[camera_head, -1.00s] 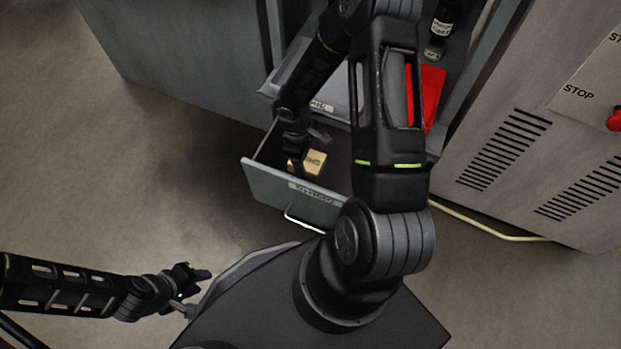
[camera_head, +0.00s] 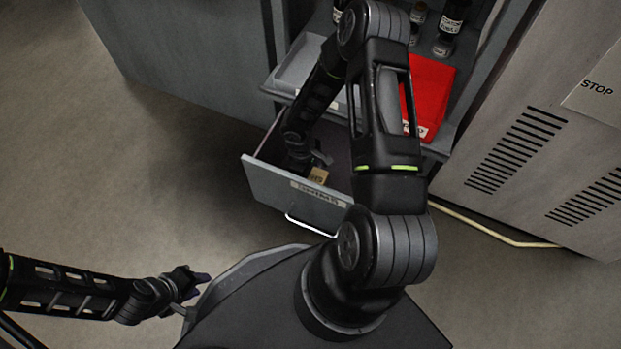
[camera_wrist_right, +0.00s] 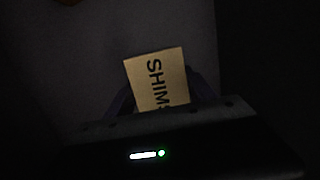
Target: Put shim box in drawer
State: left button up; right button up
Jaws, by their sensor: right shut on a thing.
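The shim box (camera_head: 318,175) is a small tan box, mostly hidden by my right gripper in the head view. In the right wrist view the box (camera_wrist_right: 158,78) shows its "SHIMS" lettering. My right gripper (camera_head: 308,168) is shut on it and reaches down inside the open drawer (camera_head: 290,200). The drawer is grey with a front label and a pale handle. Whether the box touches the drawer floor cannot be told. My left gripper (camera_head: 196,280) is at the lower left, away from the drawer; its fingers are too small to read.
Above the drawer is a shelf with a grey tray (camera_head: 300,62), a red bin (camera_head: 428,95) and dark bottles (camera_head: 450,25). A grey cabinet with vents (camera_head: 530,140) stands to the right. A yellowish hose (camera_head: 490,235) lies on the floor. Floor at left is clear.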

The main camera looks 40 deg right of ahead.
jog(key=shift+f, duration=0.15)
jog(key=o, duration=1.2)
jog(key=shift+f, duration=0.1)
jog(key=o, duration=0.5)
jog(key=shift+r, duration=0.55)
jog(key=r+p, duration=0.1)
jog(key=r, duration=0.2)
jog(key=w+r+p, duration=0.1)
jog(key=r+p, duration=0.1)
jog(key=r, duration=0.2)
jog(key=r+p, duration=0.2)
jog(key=r, duration=0.2)
jog(key=shift+w+a+r, duration=0.15)
jog(key=shift+w+a, duration=0.1)
jog(key=shift+a, duration=0.15)
